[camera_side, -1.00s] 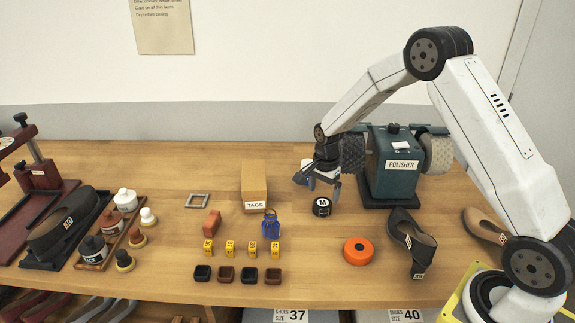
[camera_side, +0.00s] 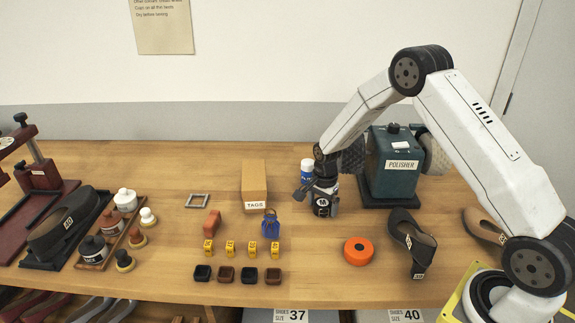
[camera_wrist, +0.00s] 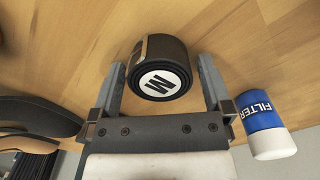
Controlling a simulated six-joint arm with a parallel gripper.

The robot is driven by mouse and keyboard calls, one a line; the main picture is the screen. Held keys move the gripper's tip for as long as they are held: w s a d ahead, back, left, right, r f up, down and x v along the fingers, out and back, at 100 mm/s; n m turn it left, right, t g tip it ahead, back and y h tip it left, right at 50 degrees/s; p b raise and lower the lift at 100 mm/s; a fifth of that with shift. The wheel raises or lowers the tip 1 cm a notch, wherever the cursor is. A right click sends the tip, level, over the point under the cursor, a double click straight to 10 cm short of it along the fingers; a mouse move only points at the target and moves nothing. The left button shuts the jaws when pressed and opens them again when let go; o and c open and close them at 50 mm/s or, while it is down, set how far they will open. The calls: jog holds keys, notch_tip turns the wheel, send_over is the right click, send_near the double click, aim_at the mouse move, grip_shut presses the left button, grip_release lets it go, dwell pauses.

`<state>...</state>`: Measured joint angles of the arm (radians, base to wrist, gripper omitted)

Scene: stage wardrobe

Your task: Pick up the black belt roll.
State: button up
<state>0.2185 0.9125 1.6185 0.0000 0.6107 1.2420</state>
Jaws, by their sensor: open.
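The black belt roll (camera_wrist: 155,50) stands on the wooden bench, with a white disc marked M on its face. In the wrist view it sits between the two fingers of my gripper (camera_wrist: 158,85). The fingers are open, and a gap shows on each side of the roll. In the side view the roll (camera_side: 322,207) shows just under my gripper (camera_side: 320,200), which is pointing down and partly hides it.
A blue and white filter canister (camera_wrist: 264,125) stands close beside my right finger in the wrist view. The green polisher (camera_side: 392,165) stands to the right.

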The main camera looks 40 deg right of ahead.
dwell(0.3)
jog(key=c, duration=1.2)
jog(key=shift+o, duration=0.2)
jog(key=shift+r, duration=0.15)
jog(key=shift+r, duration=0.75)
jog(key=s+a+r, duration=0.2)
jog(key=s+r, duration=0.9)
jog(key=s, duration=0.2)
jog(key=shift+s+a+r, duration=0.15)
jog(key=shift+s+a, duration=0.1)
jog(key=shift+s, duration=0.15)
